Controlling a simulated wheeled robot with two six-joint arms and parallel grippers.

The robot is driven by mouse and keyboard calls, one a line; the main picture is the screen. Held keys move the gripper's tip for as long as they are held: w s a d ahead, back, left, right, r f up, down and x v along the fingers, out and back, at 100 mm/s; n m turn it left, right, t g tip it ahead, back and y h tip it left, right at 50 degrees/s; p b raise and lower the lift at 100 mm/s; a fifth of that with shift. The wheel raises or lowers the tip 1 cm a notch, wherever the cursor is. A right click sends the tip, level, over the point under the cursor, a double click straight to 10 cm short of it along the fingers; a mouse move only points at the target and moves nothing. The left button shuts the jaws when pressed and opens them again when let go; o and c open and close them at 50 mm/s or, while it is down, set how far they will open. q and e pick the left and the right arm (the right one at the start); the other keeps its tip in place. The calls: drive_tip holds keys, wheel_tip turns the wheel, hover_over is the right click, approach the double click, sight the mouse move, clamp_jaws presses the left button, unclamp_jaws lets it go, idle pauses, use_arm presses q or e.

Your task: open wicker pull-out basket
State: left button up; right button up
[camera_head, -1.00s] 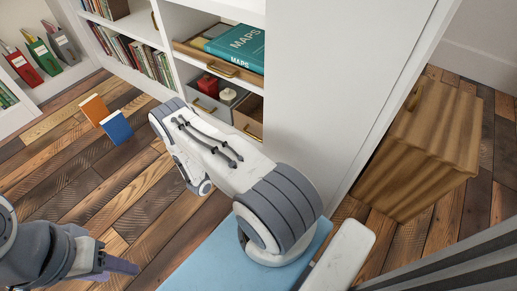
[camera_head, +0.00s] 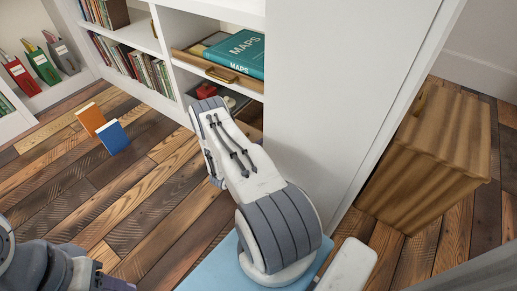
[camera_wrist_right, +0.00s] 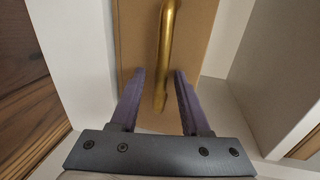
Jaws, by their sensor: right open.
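In the right wrist view a flat tan front panel (camera_wrist_right: 200,40) bears a curved brass handle (camera_wrist_right: 168,50). It seems to be the front of a pull-out in the white shelf; no weave shows. My right gripper (camera_wrist_right: 158,78) is open, with its two purple fingers on either side of the handle's end. I cannot tell whether they touch it. In the head view my right arm hides this gripper and most of the lower shelf compartment. My left gripper (camera_head: 112,285) is partly in view at the bottom left; its jaw opening cannot be made out.
A tray (camera_head: 218,78) with a teal MAPS book (camera_head: 236,52) sits above in the white shelf. A brown ribbed box (camera_head: 425,160) stands right of the tall side panel (camera_head: 325,80). Orange (camera_head: 90,118) and blue (camera_head: 113,137) books stand on the otherwise clear plank floor.

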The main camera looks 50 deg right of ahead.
clamp_jaws()
idle(1.4)
